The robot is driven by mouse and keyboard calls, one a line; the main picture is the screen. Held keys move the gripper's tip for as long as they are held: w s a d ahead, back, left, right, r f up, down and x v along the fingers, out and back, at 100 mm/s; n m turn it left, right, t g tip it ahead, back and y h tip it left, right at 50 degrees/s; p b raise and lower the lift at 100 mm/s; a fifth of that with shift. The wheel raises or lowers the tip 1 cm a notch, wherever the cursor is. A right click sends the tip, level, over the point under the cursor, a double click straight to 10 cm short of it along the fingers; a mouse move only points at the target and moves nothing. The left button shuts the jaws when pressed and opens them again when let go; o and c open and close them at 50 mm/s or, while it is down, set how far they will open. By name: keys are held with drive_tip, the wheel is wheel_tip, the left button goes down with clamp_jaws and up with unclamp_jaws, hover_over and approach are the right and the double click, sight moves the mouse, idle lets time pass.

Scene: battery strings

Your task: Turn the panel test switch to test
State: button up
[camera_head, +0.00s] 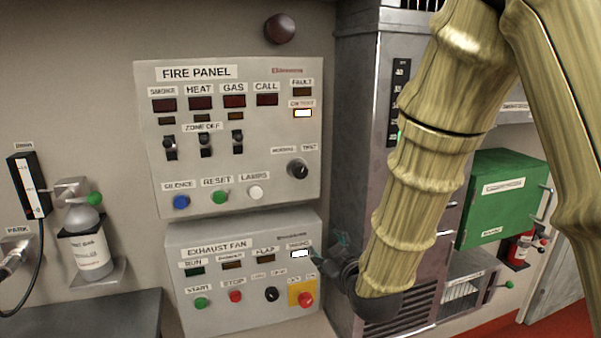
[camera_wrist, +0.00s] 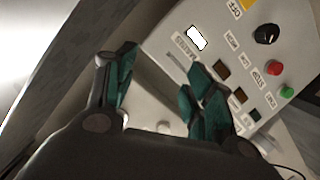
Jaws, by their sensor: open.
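The fire panel (camera_head: 262,140) is a pale wall box at the upper middle of the head view. Its test switch (camera_head: 297,169) is a black rotary knob at the panel's lower right, under the labels "NORMAL" and "TEST". The knob's exact pointing is too small to tell. My gripper (camera_head: 341,243) is below and right of the knob, beside the right edge of the exhaust fan box, apart from the knob. In the wrist view my gripper (camera_wrist: 160,88) has its teal fingers spread with nothing between them. The test switch is not identifiable there.
The exhaust fan box (camera_head: 207,266) sits below the fire panel; its black knob (camera_wrist: 266,34) and red button (camera_wrist: 273,68) show in the wrist view. A grey cabinet (camera_head: 358,90) stands right of the panels. A gas bottle (camera_head: 86,245) hangs at left.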

sight(301, 173)
drive_tip(key=a+r+n+t+y+p, duration=0.1)
drive_tip(key=a+r+n+t+y, duration=0.2)
drive_tip(key=r, duration=1.2)
drive_tip(key=shift+m+h, duration=0.3)
drive_tip(key=shift+h, duration=0.4)
drive_tip(key=p+x, duration=0.1)
drive_tip(key=x, duration=0.2)
drive_tip(key=p+x, duration=0.1)
drive_tip(key=x, duration=0.3)
drive_tip(key=p+x, duration=0.2)
drive_tip(key=x, duration=0.2)
drive_tip(key=shift+a, duration=0.35)
drive_tip(key=shift+f, duration=0.1)
drive_tip(key=c, duration=1)
